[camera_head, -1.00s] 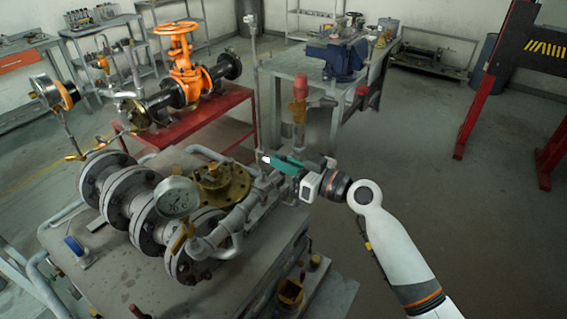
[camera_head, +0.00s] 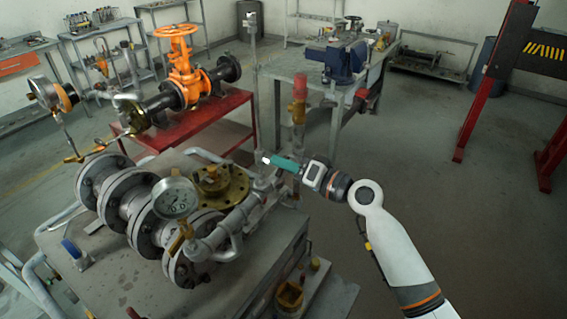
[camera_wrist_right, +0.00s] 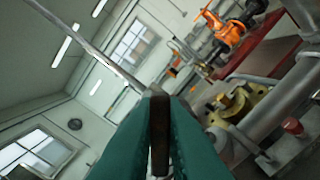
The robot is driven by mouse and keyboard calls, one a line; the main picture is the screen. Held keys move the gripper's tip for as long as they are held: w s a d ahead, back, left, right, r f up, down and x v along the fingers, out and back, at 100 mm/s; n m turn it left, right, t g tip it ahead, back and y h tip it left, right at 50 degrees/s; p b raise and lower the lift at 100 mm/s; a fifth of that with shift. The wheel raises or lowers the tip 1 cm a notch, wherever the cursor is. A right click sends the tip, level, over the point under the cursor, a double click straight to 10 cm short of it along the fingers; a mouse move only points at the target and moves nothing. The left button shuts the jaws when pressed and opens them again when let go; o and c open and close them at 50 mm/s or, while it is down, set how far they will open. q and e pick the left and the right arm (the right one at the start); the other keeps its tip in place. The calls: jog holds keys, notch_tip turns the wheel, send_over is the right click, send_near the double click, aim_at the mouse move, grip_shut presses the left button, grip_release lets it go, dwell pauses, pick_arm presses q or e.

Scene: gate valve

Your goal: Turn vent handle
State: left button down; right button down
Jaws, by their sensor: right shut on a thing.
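My right gripper (camera_head: 268,160) has green fingers and reaches in from the right, beside the thin upright pipe (camera_head: 254,90) behind the flanged pipework. In the right wrist view, the green fingers (camera_wrist_right: 160,140) are shut on a narrow dark brown bar, which I take to be the vent handle (camera_wrist_right: 159,125). The bar runs lengthwise between the fingers. The thin pipe (camera_wrist_right: 85,42) runs from the upper left to near its far end. In the head view the handle is too small or hidden to make out. My left gripper is not in view.
A flanged pipe assembly with a pressure gauge (camera_head: 174,198) and brass flange (camera_head: 220,186) fills the bench to the left. A red-capped fitting (camera_head: 299,88) stands close behind the gripper. An orange valve (camera_head: 184,70) sits on a red table (camera_head: 205,122). Floor at right is open.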

jog(key=m+p, duration=0.1)
jog(key=m, duration=0.3)
jog(key=shift+f+m+p, duration=0.2)
jog(key=shift+m+p, duration=0.5)
jog(key=shift+m, duration=1.1)
jog(key=c, duration=1.5)
grip_release()
jog(key=shift+w, duration=0.1)
jog(key=b+v, duration=0.4)
jog(key=v, duration=0.8)
jog(key=shift+b, duration=0.3)
